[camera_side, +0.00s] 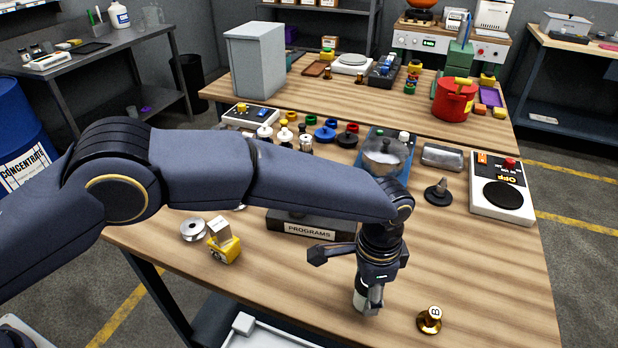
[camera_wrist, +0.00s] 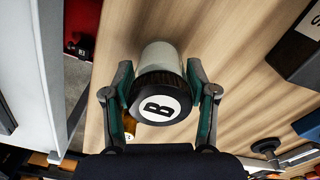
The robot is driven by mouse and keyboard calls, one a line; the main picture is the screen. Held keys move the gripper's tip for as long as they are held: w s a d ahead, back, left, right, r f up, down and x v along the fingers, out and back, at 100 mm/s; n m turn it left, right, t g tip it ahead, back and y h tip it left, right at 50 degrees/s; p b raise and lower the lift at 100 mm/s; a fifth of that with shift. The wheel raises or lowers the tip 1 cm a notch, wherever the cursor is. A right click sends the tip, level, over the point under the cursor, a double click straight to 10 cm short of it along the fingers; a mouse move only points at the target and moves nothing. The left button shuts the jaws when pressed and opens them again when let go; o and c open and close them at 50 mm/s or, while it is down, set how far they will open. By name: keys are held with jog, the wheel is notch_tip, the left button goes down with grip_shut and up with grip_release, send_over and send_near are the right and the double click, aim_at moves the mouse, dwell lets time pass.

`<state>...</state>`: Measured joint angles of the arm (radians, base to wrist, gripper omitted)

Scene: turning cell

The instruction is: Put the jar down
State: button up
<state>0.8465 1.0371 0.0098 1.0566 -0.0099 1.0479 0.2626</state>
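The jar (camera_wrist: 160,55) has a pale body and a black lid with a white disc marked B. In the wrist view it sits between the two green-padded fingers of my gripper (camera_wrist: 161,92), which press against its sides at the lid. In the side view my gripper (camera_side: 371,285) points down over the front of the wooden table, with the jar's pale lower part (camera_side: 361,301) showing among the fingers. The jar's base is at or just above the table top; I cannot tell whether it touches.
A small amber jar marked B (camera_side: 429,320) stands on the table (camera_side: 490,290) right of my gripper. A dark PROGRAMS box (camera_side: 310,228) lies behind to the left. A yellow item (camera_side: 224,242) and a metal disc (camera_side: 194,229) are farther left. Bare wood surrounds my gripper.

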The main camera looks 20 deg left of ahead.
jog(key=shift+o, duration=1.2)
notch_tip(320, 180, up, 12)
jog(key=shift+f, duration=0.2)
jog(key=shift+w+a+r, duration=0.1)
jog(key=shift+r, duration=0.25)
jog(key=s+a+r+n+t, duration=0.1)
jog(key=a+r+n, duration=0.1)
jog(key=a+r, duration=0.5)
jog(key=a+r+n+t+h, duration=0.15)
jog(key=a+r, duration=0.25)
jog(key=a, duration=0.7)
jog(key=s+a+r+n, duration=0.1)
jog(key=a+r+n, duration=0.3)
jog(key=a, duration=0.5)
jog(key=s+a+f+n+t+y, duration=0.1)
jog(key=s+a+f+n+t, duration=0.2)
jog(key=s+a, duration=1.1)
jog(key=shift+s+a+f+n, duration=0.2)
jog(key=shift+s+a+n, duration=0.2)
jog(key=shift+s+n, duration=0.55)
